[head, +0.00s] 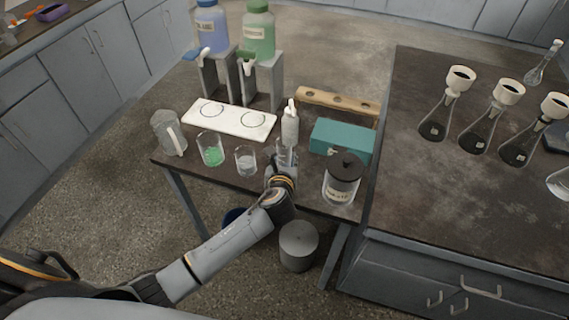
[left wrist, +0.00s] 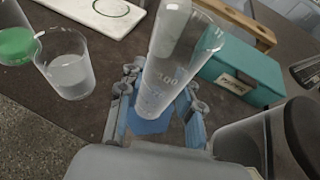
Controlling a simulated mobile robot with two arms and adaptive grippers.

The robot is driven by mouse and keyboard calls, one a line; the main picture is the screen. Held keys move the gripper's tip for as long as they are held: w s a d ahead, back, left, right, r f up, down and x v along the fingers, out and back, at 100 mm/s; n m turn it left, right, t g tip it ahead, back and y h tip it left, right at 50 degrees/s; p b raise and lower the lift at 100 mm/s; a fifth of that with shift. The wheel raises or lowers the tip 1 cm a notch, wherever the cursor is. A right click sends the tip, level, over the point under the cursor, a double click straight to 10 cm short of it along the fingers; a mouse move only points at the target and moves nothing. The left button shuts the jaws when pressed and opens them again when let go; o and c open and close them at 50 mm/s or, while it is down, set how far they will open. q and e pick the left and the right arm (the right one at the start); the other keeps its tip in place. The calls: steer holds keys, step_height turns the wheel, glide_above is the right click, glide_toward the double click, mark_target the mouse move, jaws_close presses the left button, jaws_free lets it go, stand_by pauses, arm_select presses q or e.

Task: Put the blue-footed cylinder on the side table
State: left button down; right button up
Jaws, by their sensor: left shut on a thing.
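The blue-footed cylinder (left wrist: 165,75) is a clear, marked glass cylinder with a blue foot (left wrist: 150,123). It stands between the fingers of my left gripper (left wrist: 155,95) in the left wrist view. In the head view the cylinder (head: 287,154) shows just beyond my left gripper (head: 283,172), at the front edge of the side table (head: 225,177). The gripper is shut on it, low near the foot. It looks about upright. I cannot tell whether the foot touches the tabletop. My right gripper is not in view.
Close left are a beaker of clear liquid (head: 245,160) and one of green stuff (head: 211,150). A white bottle (head: 290,126) stands behind, a teal box (head: 341,141) and lidded jar (head: 342,182) to the right. A dark bench (head: 430,190) with flasks adjoins.

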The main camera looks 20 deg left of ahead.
arm_select(q)
steer(key=shift+d+f, duration=0.1)
steer(key=shift+f, duration=0.9)
steer(key=shift+f, duration=0.1)
steer(key=c, duration=0.9)
jaws_free()
steer(key=shift+s, duration=0.1)
steer(key=v, duration=1.2)
